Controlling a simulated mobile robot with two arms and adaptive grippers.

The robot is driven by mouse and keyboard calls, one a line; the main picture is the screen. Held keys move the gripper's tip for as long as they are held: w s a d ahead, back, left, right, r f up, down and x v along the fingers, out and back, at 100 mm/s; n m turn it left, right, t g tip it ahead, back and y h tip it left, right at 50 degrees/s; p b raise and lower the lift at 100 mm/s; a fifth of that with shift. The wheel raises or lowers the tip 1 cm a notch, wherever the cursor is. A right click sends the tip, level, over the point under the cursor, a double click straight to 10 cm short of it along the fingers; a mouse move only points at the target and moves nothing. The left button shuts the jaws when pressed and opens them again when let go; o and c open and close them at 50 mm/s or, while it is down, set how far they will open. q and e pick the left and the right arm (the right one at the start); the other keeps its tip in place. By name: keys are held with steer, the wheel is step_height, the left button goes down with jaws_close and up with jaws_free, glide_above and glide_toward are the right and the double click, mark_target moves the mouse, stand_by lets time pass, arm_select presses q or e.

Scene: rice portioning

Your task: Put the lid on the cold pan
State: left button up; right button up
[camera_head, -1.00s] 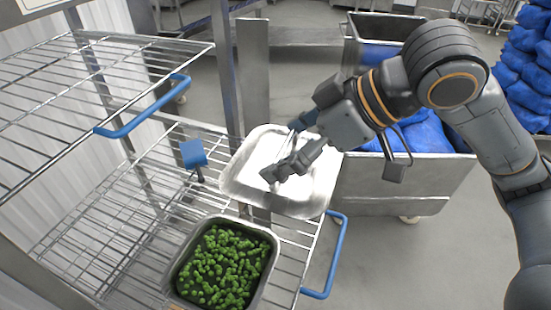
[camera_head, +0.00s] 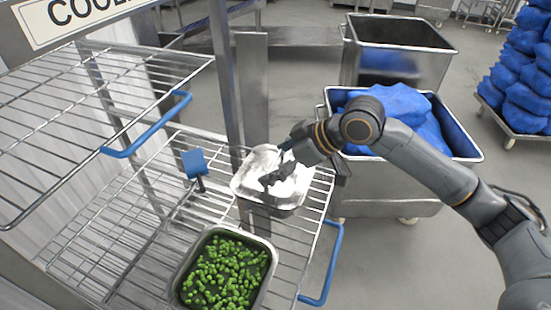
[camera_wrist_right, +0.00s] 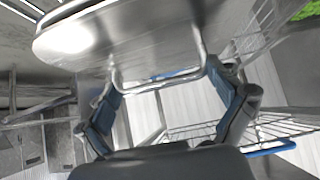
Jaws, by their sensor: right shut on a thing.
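The shiny metal lid (camera_head: 243,181) is in the middle of the head view, at the right side of the wire rack. My right gripper (camera_head: 271,181) is shut on the lid's handle. In the wrist view the wire handle (camera_wrist_right: 158,84) lies between the two fingers, with the lid's plate (camera_wrist_right: 75,38) beyond it. A metal pan (camera_head: 268,207) shows partly below the lid on the rack; the lid hides its opening. I cannot tell whether the lid touches its rim. An open pan of green vegetables (camera_head: 183,262) stands nearer on the same shelf. My left gripper is not in view.
The wire shelf (camera_head: 120,225) has free room left of the pans. An upper wire shelf (camera_head: 90,95) with a blue handle (camera_head: 150,125) and a metal post (camera_head: 224,75) stand close by. A metal bin of blue bags (camera_head: 385,190) is at the right.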

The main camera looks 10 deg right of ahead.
steer(key=shift+f, duration=0.15)
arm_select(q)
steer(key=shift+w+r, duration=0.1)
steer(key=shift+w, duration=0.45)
arm_select(e)
steer(key=shift+f, duration=0.15)
steer(key=o, duration=1)
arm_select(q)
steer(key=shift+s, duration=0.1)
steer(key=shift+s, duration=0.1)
